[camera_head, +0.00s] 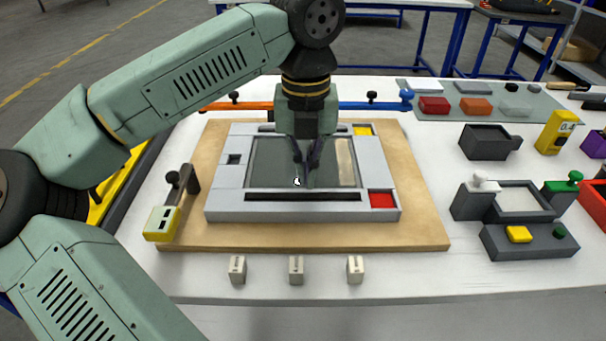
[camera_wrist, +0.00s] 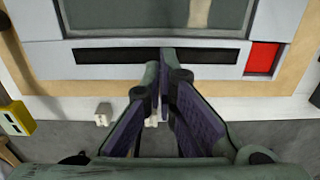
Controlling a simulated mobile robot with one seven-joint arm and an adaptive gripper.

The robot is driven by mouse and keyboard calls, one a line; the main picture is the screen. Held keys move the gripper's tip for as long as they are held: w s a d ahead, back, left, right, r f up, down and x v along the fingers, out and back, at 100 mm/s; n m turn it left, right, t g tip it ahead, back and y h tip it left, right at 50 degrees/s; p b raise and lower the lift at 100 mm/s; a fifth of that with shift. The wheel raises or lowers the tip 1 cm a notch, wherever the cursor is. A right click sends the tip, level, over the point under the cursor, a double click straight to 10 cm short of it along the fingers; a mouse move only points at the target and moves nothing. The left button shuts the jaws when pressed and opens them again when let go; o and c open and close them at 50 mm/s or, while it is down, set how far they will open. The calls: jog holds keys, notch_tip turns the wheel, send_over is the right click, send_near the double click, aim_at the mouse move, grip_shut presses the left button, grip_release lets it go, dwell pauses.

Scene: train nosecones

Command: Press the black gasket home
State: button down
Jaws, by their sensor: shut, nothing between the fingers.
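A long black strip, which looks like the black gasket (camera_head: 303,196), lies along the front side of the light grey frame (camera_head: 220,204). It also shows in the wrist view (camera_wrist: 105,56). I cannot tell how deep it sits. My gripper (camera_head: 308,183) is shut and empty, pointing down, and in the head view its tips overlap the dark glass pane. In the wrist view its fingertips (camera_wrist: 166,58) overlap the right part of the strip. Whether they touch anything is unclear. Another dark strip at the frame's back is partly hidden by my gripper.
The frame rests on a tan board (camera_head: 425,235), with a red block (camera_head: 382,200) and a yellow block (camera_head: 362,130) in its right corners. A yellow-ended clamp (camera_head: 162,222) stands left. Small labelled blocks (camera_head: 296,268) line the front. Dark fixtures (camera_head: 530,242) stand right.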

aim_at(305, 195)
notch_tip(305, 195, up, 10)
jog(key=b, duration=0.1)
dwell(0.4)
